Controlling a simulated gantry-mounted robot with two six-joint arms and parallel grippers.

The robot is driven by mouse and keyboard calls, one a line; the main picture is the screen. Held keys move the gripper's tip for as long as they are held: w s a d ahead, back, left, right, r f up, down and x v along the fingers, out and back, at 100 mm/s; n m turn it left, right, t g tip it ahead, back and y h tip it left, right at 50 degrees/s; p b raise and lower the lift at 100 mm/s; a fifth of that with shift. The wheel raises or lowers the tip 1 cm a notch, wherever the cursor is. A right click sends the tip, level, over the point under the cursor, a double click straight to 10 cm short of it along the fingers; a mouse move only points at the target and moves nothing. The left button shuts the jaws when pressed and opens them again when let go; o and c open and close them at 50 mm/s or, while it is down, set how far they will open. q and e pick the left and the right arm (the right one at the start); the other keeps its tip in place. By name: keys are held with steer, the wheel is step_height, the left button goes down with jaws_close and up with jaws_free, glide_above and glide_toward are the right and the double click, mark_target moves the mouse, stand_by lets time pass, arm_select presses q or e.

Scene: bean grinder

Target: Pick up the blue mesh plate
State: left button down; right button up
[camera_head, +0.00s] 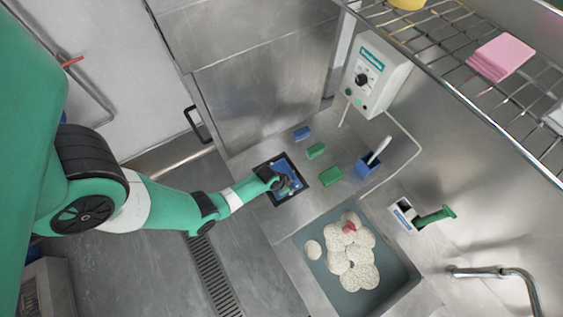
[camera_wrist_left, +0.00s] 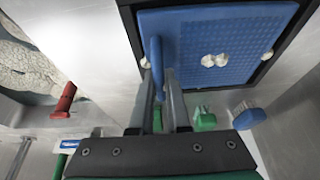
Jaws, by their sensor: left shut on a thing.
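The blue mesh plate (camera_head: 284,168) lies within a black square frame (camera_head: 272,192) on the steel counter, at the middle of the head view. In the left wrist view the plate (camera_wrist_left: 225,45) fills the upper part, with a raised blue handle (camera_wrist_left: 157,65) near its left side and a few pale beans on it. My left gripper (camera_head: 280,184) reaches over the plate. In the left wrist view its fingers (camera_wrist_left: 163,82) are shut on the blue handle. I cannot tell whether the plate is lifted. My right gripper is not in view.
A sink (camera_head: 303,260) with several pale round pieces lies right of my arm. Green blocks (camera_head: 331,176), a blue container (camera_head: 367,166) and a small box with a green handle (camera_head: 404,214) stand nearby. A wire shelf (camera_head: 440,45) hangs above, with a control box (camera_head: 373,76) beside it.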

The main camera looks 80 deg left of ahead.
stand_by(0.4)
arm_select(q)
steer(key=shift+r+p, duration=0.4)
steer(key=shift+r, duration=0.3)
steer(key=s+d+r+p, duration=0.2)
steer(key=d+r+p, duration=0.8)
steer(key=d, duration=0.3)
steer(key=shift+s+d+r, duration=0.2)
steer(key=shift+d+r, duration=0.2)
steer(key=shift+r, duration=0.4)
